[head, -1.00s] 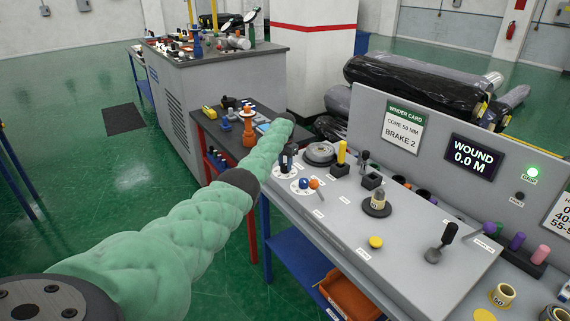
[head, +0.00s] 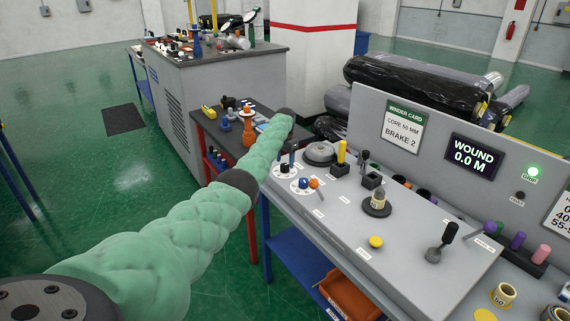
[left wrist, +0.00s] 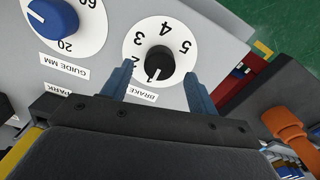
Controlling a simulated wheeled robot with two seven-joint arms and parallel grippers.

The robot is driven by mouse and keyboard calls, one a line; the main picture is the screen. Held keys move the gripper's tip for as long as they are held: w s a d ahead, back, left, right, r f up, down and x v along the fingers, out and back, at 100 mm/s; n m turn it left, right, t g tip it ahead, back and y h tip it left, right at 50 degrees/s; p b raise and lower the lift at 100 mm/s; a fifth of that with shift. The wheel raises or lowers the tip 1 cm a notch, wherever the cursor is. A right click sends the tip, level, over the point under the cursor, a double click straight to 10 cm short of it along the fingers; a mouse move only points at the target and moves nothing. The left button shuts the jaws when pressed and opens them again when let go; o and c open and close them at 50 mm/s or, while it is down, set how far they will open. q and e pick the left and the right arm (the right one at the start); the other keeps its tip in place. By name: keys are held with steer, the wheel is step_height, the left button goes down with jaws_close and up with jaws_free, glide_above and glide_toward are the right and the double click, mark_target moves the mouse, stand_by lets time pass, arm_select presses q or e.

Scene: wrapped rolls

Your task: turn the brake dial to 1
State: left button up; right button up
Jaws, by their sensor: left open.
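The brake dial (left wrist: 158,60) is a black knob on a round white numbered plate, seen close in the left wrist view. A white mark on the knob points towards the BRAKE label (left wrist: 143,94), away from the 3; any number under it is not readable. In the head view the brake dial (head: 282,169) sits at the panel's near left corner. My left gripper (left wrist: 158,76) is open, its blue fingers on either side of the knob; I cannot tell whether they touch it. In the head view my left gripper (head: 288,160) is mostly hidden. My right gripper is not in view.
The guide dial (left wrist: 52,16) with a blue knob is beside the brake dial. An orange ball lever (head: 314,183), a yellow handle (head: 341,152) and a round grey disc (head: 319,153) stand close by. The winder card (head: 403,127) reads BRAKE 2.

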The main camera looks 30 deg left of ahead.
mark_target(285, 165)
arm_select(q)
step_height(285, 165, up, 5)
steer(key=shift+f+b, duration=0.1)
steer(key=shift+b, duration=0.7)
steer(key=shift+r, duration=0.7)
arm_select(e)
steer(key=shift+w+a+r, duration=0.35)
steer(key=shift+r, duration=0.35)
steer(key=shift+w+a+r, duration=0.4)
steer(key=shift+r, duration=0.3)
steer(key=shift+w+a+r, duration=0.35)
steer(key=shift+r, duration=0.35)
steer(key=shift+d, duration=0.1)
